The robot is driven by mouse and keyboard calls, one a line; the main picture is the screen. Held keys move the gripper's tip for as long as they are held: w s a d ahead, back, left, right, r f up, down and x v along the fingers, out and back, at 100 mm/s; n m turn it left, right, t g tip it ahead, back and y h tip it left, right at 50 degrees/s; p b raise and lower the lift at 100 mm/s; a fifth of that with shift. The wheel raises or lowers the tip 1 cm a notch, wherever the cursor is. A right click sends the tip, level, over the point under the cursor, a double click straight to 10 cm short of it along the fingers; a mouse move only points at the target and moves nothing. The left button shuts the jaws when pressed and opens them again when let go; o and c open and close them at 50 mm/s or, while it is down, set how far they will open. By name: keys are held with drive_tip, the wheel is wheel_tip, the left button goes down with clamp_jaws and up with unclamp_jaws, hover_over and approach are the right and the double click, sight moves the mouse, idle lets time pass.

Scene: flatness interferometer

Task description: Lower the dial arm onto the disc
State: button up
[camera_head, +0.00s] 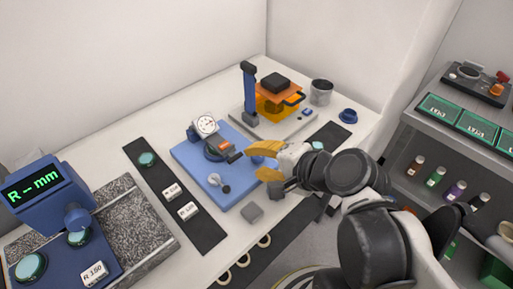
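The dial gauge (206,125) has a round white face and stands at the back of a blue base plate (226,194). A dark arm with a red-orange part (224,145) reaches right from below the dial, over a dark round piece. I cannot tell whether they touch, or whether that piece is the disc. My gripper (257,163) has yellow fingers spread apart, right of the arm's end. A small blue piece shows between the fingers; I cannot tell whether they touch it.
An orange block in a stand (250,95) and a grey cup (321,91) stand behind. A dark strip (200,229) with a teal disc (148,159) and labels lies left. A blue display unit (40,198) stands far left.

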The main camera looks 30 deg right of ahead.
drive_tip(key=shift+v, duration=1.1)
drive_tip(key=n+g+h, duration=0.1)
drive_tip(key=n, duration=0.3)
drive_tip(key=w+n+g+h, duration=0.1)
drive_tip(key=n, duration=0.4)
drive_tip(key=w+n+g+h, duration=0.1)
drive_tip(key=n, duration=0.4)
drive_tip(key=shift+f, duration=0.15)
idle(0.8)
